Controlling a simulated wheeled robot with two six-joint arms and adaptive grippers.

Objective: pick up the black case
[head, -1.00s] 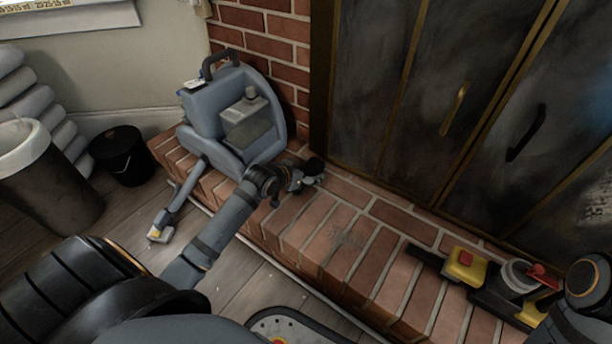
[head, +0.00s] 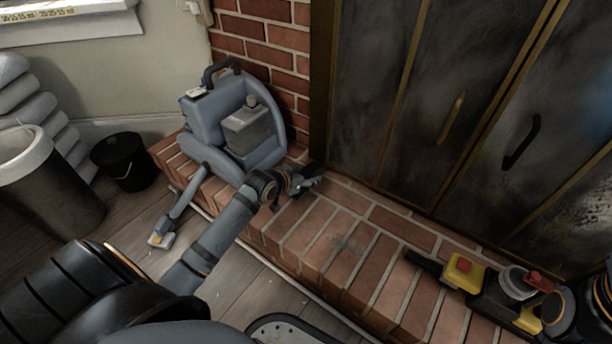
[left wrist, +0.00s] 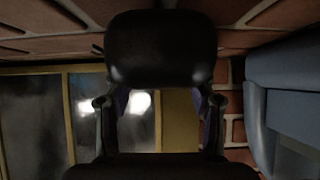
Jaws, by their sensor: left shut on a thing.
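The black case (left wrist: 160,48) shows in the left wrist view as a dark, rounded block between the fingertips of my left gripper (left wrist: 160,100). The gripper is shut on it. In the head view my left gripper (head: 298,186) is over the brick hearth, and the case (head: 313,170) is a small dark shape at its tip. The gripper hides part of it. I cannot tell whether the case touches the bricks. My right gripper is not in view; only part of my right arm shows at the right edge.
A blue-grey machine (head: 210,125) with a black handle stands on the hearth (head: 330,225), left of the gripper. Dark metal doors (head: 400,90) rise behind. A yellow, black and red tool (head: 463,270) lies at right. A black bucket (head: 124,163) and a bin (head: 50,190) stand at left.

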